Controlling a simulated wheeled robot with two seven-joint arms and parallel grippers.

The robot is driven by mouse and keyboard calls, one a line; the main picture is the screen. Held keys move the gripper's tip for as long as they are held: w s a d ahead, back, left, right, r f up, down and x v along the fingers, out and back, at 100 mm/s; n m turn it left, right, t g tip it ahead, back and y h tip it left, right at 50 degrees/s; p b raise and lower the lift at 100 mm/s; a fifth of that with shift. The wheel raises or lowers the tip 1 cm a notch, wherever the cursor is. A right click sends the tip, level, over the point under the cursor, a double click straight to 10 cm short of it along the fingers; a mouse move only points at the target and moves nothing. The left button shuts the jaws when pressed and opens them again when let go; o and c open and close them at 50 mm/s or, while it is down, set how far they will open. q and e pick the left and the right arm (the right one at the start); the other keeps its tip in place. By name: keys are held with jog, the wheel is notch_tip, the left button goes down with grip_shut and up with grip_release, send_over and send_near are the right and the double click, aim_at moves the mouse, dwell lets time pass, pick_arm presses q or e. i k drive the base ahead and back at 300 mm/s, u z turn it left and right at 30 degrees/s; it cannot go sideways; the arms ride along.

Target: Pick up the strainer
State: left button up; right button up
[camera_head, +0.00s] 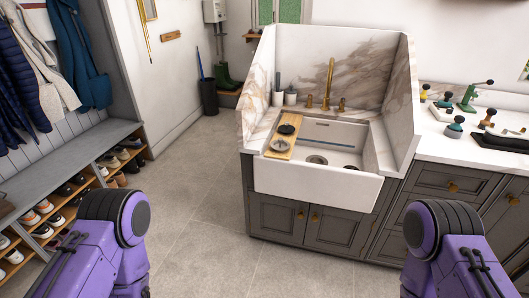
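A round grey metal piece that looks like the strainer (280,145) lies on a wooden board (276,155) across the left side of the white sink (318,178). A dark round object (287,129) lies behind it on the same board. The sink's drain (317,160) shows in the basin, with a small dark item (350,168) to its right. These things are small, so I cannot be certain which is the strainer. My purple arm links show at the lower left and lower right, well short of the sink. Neither gripper is in view.
A brass faucet (329,82) rises behind the sink, between marble side panels. Small pots (290,97) stand at the back left. Stamps and tools crowd the right counter (435,148). A shoe bench (60,165) lines the left. The floor (200,200) before the sink is clear.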

aim_at(280, 144)
jog(key=z, duration=0.7)
jog(key=i, duration=0.9)
jog(key=z, duration=0.05)
